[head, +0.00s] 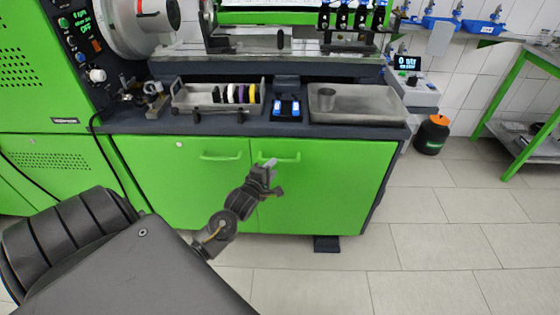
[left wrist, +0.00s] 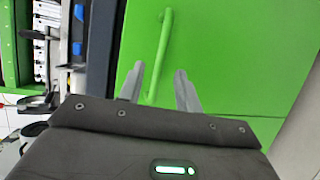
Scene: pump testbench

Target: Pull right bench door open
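The right bench door (head: 325,190) is a green panel, flush with the bench front and closed. Its green bar handle (head: 290,157) sits near the door's top left. My left gripper (head: 268,165) is at the left part of this handle. In the left wrist view the door (left wrist: 230,50) fills much of the picture. There the open left fingers (left wrist: 158,86) lie on either side of the handle (left wrist: 162,50), with a gap to each finger. How deep the handle sits between them I cannot tell. My right gripper is not in view.
The left door (head: 180,185) with its own handle (head: 220,156) is closed beside it. The tiled floor (head: 440,235) is clear at right, near an orange-topped black container (head: 432,134).

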